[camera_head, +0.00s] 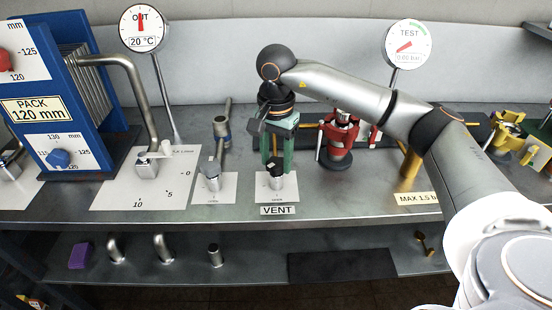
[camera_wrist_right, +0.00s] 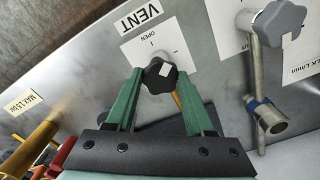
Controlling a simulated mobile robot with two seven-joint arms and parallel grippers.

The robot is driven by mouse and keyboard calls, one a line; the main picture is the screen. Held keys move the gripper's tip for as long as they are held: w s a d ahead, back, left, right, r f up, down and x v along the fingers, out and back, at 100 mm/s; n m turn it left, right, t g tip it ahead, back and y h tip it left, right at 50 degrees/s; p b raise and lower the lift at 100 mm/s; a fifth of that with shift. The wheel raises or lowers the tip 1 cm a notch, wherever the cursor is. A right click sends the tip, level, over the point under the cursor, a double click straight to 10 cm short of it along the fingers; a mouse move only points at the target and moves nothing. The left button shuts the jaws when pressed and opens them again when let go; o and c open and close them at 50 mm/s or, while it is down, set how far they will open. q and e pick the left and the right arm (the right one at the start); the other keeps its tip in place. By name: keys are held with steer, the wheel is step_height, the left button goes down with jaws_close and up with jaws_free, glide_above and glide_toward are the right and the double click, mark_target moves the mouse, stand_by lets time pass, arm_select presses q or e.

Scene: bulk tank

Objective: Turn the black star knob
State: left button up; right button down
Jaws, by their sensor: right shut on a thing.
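The black star knob (camera_head: 275,166) stands on a short post on a white plate above the VENT label (camera_head: 278,210). The knob also shows in the right wrist view (camera_wrist_right: 159,75), with a white mark on its top and the word OPEN on the plate beyond it. My right gripper (camera_head: 277,171) reaches down from behind the knob. In the wrist view its green fingers (camera_wrist_right: 159,79) are on either side of the knob and shut on it. The fingers partly hide the post. My left gripper is not in view.
A grey star knob (camera_head: 211,170) stands just left, with a metal pipe (camera_head: 223,130) behind it. A red valve (camera_head: 339,135) stands to the right. A blue plate pack (camera_head: 65,90) and a lever plate (camera_head: 145,190) fill the left. The bench front near the VENT label is clear.

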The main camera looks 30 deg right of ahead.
mark_target(277, 163)
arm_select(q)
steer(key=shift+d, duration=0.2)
arm_select(e)
steer(key=n, duration=0.3)
steer(key=shift+n, duration=0.3)
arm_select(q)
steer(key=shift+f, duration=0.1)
arm_select(e)
steer(key=shift+n, duration=0.3)
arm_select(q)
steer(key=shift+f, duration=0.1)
arm_select(e)
steer(key=shift+c, duration=1.4)
jaws_free()
arm_select(q)
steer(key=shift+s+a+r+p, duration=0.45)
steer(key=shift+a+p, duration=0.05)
steer(key=shift+p, duration=0.2)
arm_select(e)
step_height(277, 163, up, 13)
steer(key=shift+f, duration=0.2)
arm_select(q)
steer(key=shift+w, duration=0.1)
arm_select(e)
steer(key=shift+s+f, duration=0.1)
